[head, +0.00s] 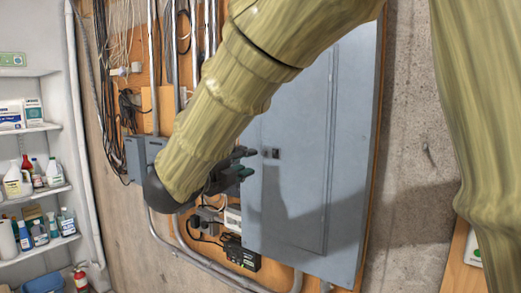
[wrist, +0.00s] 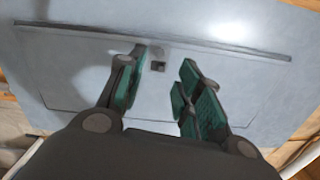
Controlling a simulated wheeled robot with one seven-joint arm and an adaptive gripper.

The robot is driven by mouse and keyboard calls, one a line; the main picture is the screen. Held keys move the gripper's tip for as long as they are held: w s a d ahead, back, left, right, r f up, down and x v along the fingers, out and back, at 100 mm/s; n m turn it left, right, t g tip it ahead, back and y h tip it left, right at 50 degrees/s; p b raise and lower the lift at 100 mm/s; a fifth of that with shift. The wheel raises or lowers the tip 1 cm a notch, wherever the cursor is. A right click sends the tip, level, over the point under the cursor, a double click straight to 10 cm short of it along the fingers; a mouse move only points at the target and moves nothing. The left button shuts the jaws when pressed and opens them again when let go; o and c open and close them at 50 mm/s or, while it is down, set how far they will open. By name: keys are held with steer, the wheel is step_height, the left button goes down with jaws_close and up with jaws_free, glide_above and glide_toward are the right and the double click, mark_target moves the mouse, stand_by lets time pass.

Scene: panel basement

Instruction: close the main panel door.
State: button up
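The grey main panel door (head: 292,190) is in the wall panel at the middle right of the head view. A small dark latch (head: 272,153) sits near its left side. The door face (wrist: 80,75) also fills most of the wrist view, with the latch (wrist: 158,66) between the fingertips in the picture. My gripper (head: 246,163) is at the left edge of the panel, fingers pointing at the latch. In the wrist view my gripper (wrist: 160,78) is open and empty. I cannot tell whether the fingertips touch the door. My arm hides the panel's upper left.
A smaller grey box (head: 136,158) and conduits are left of my gripper. A black device (head: 240,253) and cables are below. White shelves (head: 35,190) with bottles stand at the far left. Bare concrete wall (head: 410,150) is right of the panel.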

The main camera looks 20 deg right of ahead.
mark_target(262, 154)
steer(key=p+x, duration=0.3)
steer(key=x, duration=0.4)
steer(key=shift+w+d+r+p, duration=0.15)
steer(key=shift+w+p, duration=0.05)
steer(key=shift+p, duration=0.15)
steer(key=shift+w+d, duration=0.35)
steer(key=shift+d, duration=0.1)
steer(key=shift+c, duration=0.2)
